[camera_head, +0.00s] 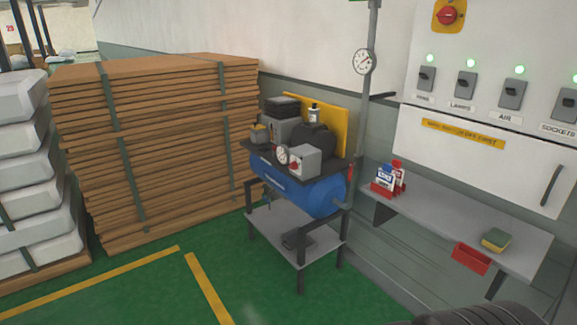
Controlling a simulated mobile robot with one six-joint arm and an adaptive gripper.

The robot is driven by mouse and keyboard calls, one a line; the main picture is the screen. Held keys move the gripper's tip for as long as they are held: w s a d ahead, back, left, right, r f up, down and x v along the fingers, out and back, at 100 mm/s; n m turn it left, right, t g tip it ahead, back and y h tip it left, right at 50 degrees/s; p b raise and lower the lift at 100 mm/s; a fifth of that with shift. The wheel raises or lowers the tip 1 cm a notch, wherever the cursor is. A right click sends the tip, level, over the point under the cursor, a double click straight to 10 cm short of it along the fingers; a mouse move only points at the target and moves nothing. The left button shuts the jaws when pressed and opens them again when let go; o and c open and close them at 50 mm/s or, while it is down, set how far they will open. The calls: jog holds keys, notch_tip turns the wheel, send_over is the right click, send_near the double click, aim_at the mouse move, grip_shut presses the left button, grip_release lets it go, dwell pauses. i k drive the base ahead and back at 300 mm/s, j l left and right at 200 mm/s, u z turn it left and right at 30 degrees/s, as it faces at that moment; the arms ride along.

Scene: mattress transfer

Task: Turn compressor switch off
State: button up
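The compressor, with a blue tank (290,190) and dark machinery on top, sits on a grey stand in the middle of the view. A small light-grey box with a red knob (295,165) is on its front right, beside a round gauge (282,155). The knob's setting is too small to read. A dark rounded shape (475,315) shows at the bottom right edge; I take it as part of my own body. My gripper is not in view.
A white wall panel carries several switches, including one labelled AIR (512,94), with green lamps above. A grey shelf (460,225) holds small packs and a sponge. Stacked brown boards (160,150) stand left. Green floor (240,280) in front is clear.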

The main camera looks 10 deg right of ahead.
aim_at(293, 165)
jog(key=i+j, duration=0.25)
jog(key=i, duration=0.25)
jog(key=i+j+z, duration=0.1)
jog(key=i, duration=0.45)
jog(key=i+j, duration=0.4)
jog(key=i+j+z, duration=0.1)
jog(key=i+j, duration=0.15)
jog(key=i, duration=0.35)
jog(key=i+j, duration=0.3)
jog(key=i, duration=0.2)
jog(key=z, duration=0.05)
